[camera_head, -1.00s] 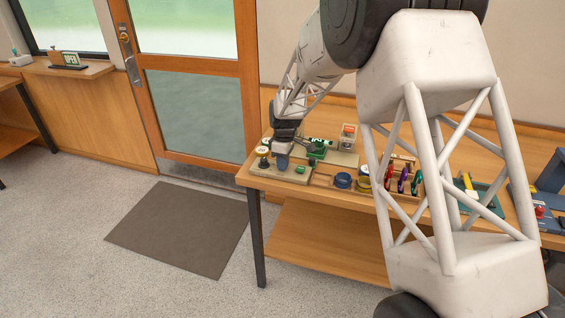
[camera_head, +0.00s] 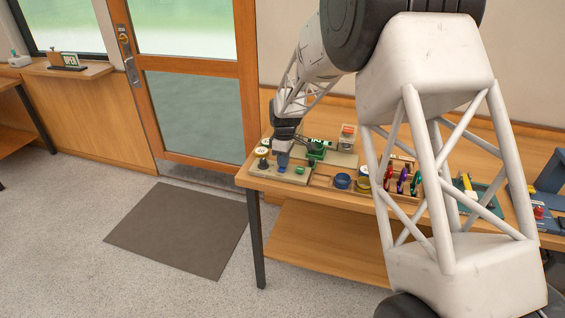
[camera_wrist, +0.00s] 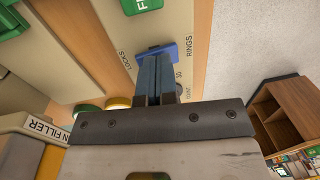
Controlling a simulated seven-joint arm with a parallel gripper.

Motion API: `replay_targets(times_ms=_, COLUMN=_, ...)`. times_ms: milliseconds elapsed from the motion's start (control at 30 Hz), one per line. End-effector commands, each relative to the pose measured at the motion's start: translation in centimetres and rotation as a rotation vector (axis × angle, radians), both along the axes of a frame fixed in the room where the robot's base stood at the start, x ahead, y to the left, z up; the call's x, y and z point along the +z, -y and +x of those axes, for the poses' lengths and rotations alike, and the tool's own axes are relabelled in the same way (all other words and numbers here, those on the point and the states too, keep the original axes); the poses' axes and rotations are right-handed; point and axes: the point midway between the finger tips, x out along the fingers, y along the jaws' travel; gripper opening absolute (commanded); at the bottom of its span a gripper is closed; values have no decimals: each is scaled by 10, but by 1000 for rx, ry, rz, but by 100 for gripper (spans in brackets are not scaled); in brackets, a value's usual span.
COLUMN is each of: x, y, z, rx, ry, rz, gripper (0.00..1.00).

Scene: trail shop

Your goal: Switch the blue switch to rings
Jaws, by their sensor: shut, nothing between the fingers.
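The blue switch (camera_wrist: 172,49) sits on a pale beige panel (camera_wrist: 196,75) in the wrist view, with RINGS printed to its right and LOCKS to its left. My gripper (camera_wrist: 157,60) is shut and empty. Its fingertips overlap the blue switch in that view; I cannot tell whether they touch it. The fingers hide part of the switch, and which label it leans towards is unclear. In the head view my gripper (camera_head: 284,153) is over the panel at the left end of the bench, with a bit of blue at its tip.
A green piece (camera_wrist: 140,5) is on the panel beyond the switch. Green (camera_wrist: 88,109) and yellow (camera_wrist: 117,102) round parts lie near the fingers. On the bench, a blue ring (camera_head: 343,181) and a rack of coloured carabiners (camera_head: 401,182) stand to the right.

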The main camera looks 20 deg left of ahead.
Motion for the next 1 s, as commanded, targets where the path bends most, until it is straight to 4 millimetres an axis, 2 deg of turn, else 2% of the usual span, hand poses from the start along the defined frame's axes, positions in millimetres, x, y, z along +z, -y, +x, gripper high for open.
replay_targets(times_ms=367, x=1, y=0, z=0, rx=0, ry=0, rz=0, gripper=0)
replay_targets(times_ms=567, x=9, y=0, z=-1, rx=0, ry=1, rz=0, gripper=0)
replay_targets(times_ms=767, x=31, y=0, z=-4, rx=0, ry=2, rz=1, gripper=0)
replay_targets(times_ms=1000, x=70, y=0, z=-10, rx=1, ry=3, rz=1, gripper=0)
